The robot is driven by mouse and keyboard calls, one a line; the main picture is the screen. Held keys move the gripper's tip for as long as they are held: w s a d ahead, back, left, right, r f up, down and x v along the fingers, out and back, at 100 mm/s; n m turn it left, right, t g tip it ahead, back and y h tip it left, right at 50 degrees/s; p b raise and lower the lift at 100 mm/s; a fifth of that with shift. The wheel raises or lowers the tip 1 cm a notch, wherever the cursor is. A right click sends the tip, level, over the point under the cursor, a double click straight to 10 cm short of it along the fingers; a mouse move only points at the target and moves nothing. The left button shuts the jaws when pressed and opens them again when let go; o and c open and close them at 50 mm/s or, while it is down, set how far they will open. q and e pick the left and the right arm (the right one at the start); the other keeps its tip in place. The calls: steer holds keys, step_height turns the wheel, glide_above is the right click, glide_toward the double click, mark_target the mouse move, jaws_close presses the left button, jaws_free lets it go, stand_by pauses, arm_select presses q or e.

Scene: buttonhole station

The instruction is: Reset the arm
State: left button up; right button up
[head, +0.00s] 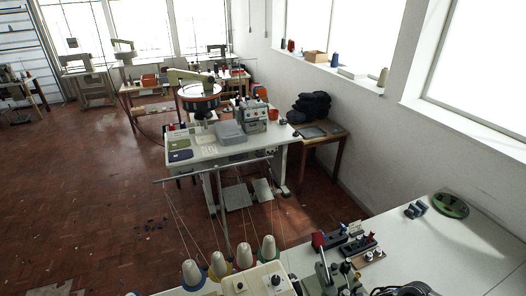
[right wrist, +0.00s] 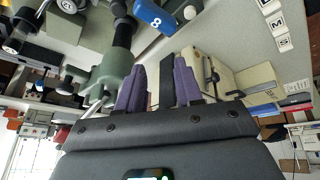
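My right gripper (right wrist: 160,80) shows in the right wrist view, with its two purple fingers apart. A dark strip shows in the gap between them; it does not look gripped. The fingers reach toward a grey-green machine part (right wrist: 112,70) and a pale machine body (right wrist: 208,72), and I cannot tell whether they touch either. Neither of my grippers shows in the head view. My left gripper is in no frame.
A sewing machine with thread cones (head: 243,256) stands at the bottom of the head view, under a thread stand (head: 215,170). The white table (head: 450,245) at right holds small fixtures (head: 352,243) and a green round item (head: 451,205).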

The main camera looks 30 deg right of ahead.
steer(key=a+r+t+p, duration=0.2)
steer(key=a+r, duration=0.2)
steer(key=a, duration=0.8)
steer(key=s+a+r+m+h+p, duration=0.2)
steer(key=s+a+r+m+p, duration=0.1)
steer(key=a+r, duration=0.5)
steer(key=s+r+m+g+p, duration=0.2)
steer(key=s+r+m, duration=0.2)
steer(key=s+r, duration=0.4)
steer(key=shift+s+d+r+g+h, duration=0.15)
steer(key=shift+r+g+h, duration=0.2)
steer(key=shift+r, duration=0.4)
